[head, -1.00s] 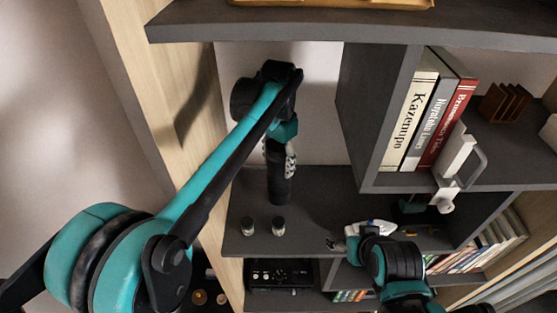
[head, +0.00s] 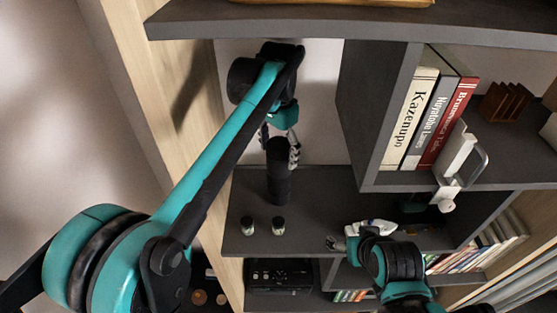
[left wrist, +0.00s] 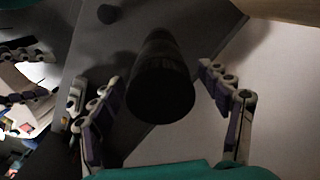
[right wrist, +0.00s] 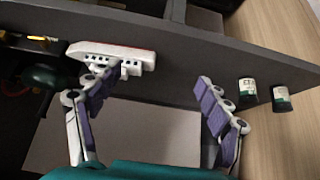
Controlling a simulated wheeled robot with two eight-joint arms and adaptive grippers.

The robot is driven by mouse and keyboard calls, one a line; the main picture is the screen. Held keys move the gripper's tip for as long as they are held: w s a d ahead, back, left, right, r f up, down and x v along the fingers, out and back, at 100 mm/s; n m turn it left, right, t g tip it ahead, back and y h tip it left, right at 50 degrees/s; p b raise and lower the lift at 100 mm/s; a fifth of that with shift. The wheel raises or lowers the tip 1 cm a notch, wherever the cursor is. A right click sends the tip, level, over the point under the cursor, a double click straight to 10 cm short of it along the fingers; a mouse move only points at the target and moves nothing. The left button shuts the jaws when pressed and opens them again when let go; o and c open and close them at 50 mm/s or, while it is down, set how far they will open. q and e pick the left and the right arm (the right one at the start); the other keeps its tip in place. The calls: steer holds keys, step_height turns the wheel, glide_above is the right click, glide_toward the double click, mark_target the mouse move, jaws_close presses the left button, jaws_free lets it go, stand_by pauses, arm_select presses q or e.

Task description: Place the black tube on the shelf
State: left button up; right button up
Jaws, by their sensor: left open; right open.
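The black tube (head: 279,178) stands upright on the dark grey shelf (head: 320,205), behind two small jars. My left gripper (head: 280,143) is above it, open, with its fingers to either side of the tube's top. In the left wrist view the tube (left wrist: 160,85) lies between the two spread fingers (left wrist: 160,110), with gaps on both sides. My right gripper (head: 338,244) is open and empty at the shelf's front edge, low right. In the right wrist view its fingers (right wrist: 150,105) are spread, the left one near a white and red object (right wrist: 112,55).
Two small jars (head: 262,225) stand at the shelf's front left. Books (head: 425,115) stand in the compartment at right. A white handled object (head: 460,160) is beside them. An upper shelf (head: 350,25) crosses above my left arm; a wooden side panel (head: 165,90) is at left.

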mark_target(278, 144)
arm_select(q)
steer(key=shift+r, duration=2.05)
